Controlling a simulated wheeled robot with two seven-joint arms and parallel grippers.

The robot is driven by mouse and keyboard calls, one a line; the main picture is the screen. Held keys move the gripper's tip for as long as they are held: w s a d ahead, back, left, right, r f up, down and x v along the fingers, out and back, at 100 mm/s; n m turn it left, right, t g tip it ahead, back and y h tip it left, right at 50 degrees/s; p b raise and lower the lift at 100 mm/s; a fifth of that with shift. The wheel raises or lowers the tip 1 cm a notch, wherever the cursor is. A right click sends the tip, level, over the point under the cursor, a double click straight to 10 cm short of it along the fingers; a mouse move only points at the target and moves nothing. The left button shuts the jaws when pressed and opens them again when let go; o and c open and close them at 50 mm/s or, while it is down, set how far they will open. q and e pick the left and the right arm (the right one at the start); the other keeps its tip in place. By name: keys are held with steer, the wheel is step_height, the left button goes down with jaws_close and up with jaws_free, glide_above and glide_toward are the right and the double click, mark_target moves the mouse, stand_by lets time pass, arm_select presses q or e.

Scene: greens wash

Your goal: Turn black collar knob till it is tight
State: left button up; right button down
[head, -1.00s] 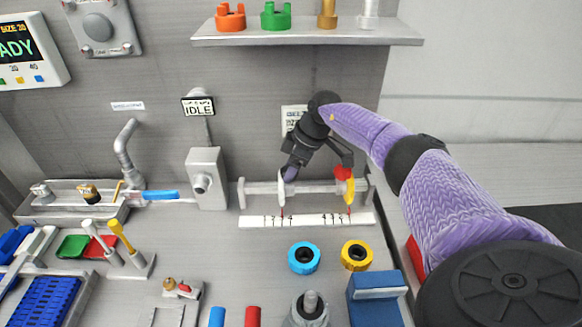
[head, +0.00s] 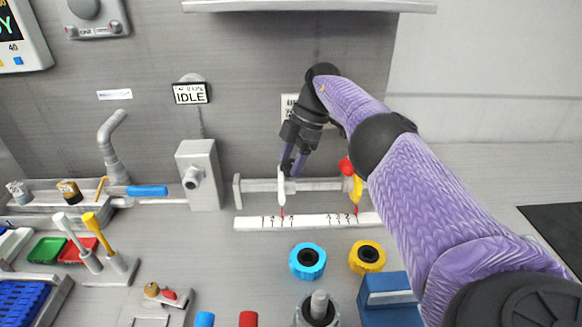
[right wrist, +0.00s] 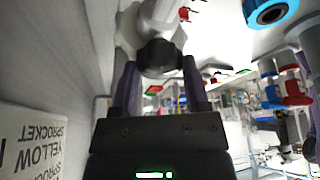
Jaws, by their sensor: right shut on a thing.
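A white collar (head: 282,187) sits on a grey horizontal rail (head: 320,184) above a white scale strip (head: 310,220). A yellow collar (head: 357,188) with a red knob (head: 346,166) sits at the rail's right end. My right gripper (head: 291,168) reaches down from above, its purple fingers close together at the top of the white collar. In the right wrist view the black collar knob (right wrist: 160,58) is between the two fingers, which are shut on it. In the head view the fingers hide the knob. My left gripper is not in view.
A grey box (head: 203,175) stands left of the rail, with a sign reading IDLE (head: 190,93) above. A blue ring (head: 307,261) and a yellow ring (head: 367,257) lie in front of the scale. A shelf (head: 310,6) overhangs the back wall.

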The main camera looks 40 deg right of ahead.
steer(key=c, duration=0.5)
jaws_free()
steer(key=o, duration=0.4)
arm_select(q)
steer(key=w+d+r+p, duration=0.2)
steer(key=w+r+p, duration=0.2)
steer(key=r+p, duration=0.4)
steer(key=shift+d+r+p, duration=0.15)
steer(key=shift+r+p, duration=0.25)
steer(key=shift+p, duration=0.2)
arm_select(e)
steer(key=v, duration=0.7)
steer(key=shift+d+r, duration=0.1)
steer(key=shift+r, duration=0.1)
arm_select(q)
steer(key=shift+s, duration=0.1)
